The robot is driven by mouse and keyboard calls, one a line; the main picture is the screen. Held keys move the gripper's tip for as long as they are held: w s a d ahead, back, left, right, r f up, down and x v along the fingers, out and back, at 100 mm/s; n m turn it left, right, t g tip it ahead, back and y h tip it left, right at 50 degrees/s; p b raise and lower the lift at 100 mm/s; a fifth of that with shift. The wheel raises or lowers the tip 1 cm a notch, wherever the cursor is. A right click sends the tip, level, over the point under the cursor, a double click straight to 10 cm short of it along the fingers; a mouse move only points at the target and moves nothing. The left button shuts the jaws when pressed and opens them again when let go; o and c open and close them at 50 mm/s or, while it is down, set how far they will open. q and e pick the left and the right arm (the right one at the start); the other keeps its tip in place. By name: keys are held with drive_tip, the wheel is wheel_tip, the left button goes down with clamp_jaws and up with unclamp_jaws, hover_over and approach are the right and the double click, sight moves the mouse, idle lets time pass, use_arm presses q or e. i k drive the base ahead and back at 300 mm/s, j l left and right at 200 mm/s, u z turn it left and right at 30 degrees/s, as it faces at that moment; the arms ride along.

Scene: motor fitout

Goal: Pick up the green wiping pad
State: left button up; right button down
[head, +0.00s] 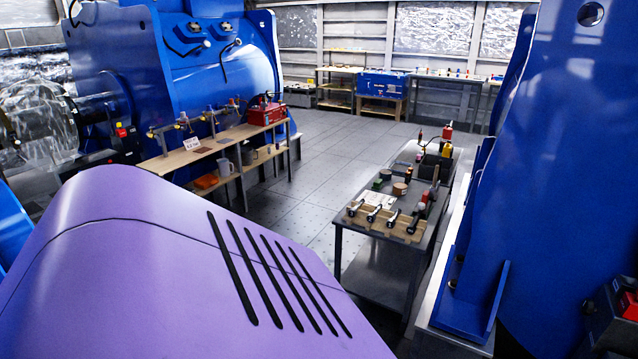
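No wiping pad can be made out for certain. A small dark green item (385,174) lies near the left edge of the dark workbench (373,252) right of centre, but it is too small to identify. Neither of my grippers is in view.
A large purple slotted surface (160,270) fills the lower left. A wooden-topped bench (178,157) with a red toolbox (266,113) stands left of centre. A tall blue steel structure (560,150) blocks the right. Tiled floor (338,150) is clear between the benches.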

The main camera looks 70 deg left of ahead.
sight(377, 183)
drive_tip(key=j+u, duration=0.2)
drive_tip(key=u, duration=1.65)
drive_tip(key=k+j, duration=0.15)
drive_tip(key=k+j+z, duration=0.1)
drive_tip(key=k, duration=0.3)
drive_tip(key=i+z, duration=0.2)
drive_tip(key=z, duration=1.25)
drive_tip(key=i+j+z, duration=0.2)
drive_tip(key=i+l, duration=0.1)
drive_tip(key=j+u, duration=0.15)
drive_tip(key=u, duration=1.6)
